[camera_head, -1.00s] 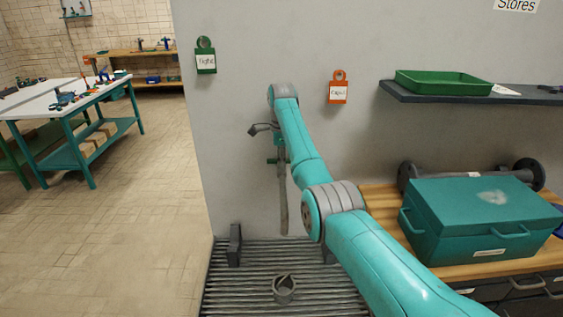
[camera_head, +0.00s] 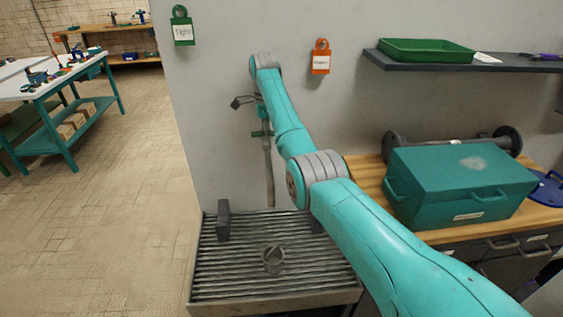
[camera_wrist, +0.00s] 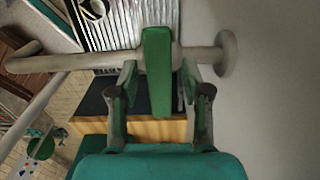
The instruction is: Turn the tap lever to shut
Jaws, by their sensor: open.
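In the wrist view, the green tap lever (camera_wrist: 156,45) stands across a pale grey pipe (camera_wrist: 75,62) that runs out from a round flange on the wall. My gripper (camera_wrist: 157,80) is open. One finger is on each side of the lever, with visible gaps between them and it. The lever's near end reaches in between the fingers. In the head view, my arm hides most of the tap and gripper. A small green part and a hanging grey pipe (camera_head: 269,170) show just left of the arm; the lever cannot be clearly made out there.
A slatted drain grate (camera_head: 225,285) with a small grey cup (camera_head: 273,260) lies below. A teal toolbox (camera_head: 460,185) stands on the wooden bench at right, under a dark shelf (camera_head: 470,62) with a green tray (camera_head: 427,49). Green (camera_head: 183,30) and orange (camera_head: 320,60) tags hang on the wall. Open floor lies left.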

